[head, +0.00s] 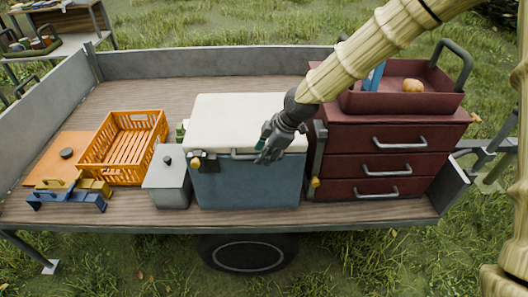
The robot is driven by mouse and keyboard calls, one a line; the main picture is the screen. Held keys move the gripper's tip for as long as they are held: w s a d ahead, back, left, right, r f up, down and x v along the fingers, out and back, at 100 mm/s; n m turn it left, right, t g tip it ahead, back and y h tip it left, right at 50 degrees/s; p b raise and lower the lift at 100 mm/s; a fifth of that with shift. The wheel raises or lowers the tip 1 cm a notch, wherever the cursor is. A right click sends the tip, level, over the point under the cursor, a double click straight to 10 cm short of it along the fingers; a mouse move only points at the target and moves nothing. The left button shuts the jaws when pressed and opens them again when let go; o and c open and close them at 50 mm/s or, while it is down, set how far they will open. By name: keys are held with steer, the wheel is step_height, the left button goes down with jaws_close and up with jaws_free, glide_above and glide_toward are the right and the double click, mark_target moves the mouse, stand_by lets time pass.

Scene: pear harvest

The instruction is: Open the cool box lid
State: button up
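The cool box (245,183) stands on the trailer bed, with a blue-grey body and a white lid (235,118). The lid lies flat and closed on the body. A metal bar handle (243,154) runs along the front edge of the lid. My gripper (266,154) reaches in from the upper right and is at the front edge of the lid. Its fingertips overlap the bar handle in the picture. I cannot tell whether they touch or enclose it. The gripper covers the middle and right part of the handle.
A dark red drawer cabinet (345,143) with an open tray (437,101) on top stands close to the right. A grey canister (166,186) and an orange crate (105,160) stand to the left. The bed behind the crate is clear. Trailer walls (215,63) border the back.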

steer(key=shift+a+f, duration=0.15)
steer(key=shift+f, duration=0.3)
jaws_close()
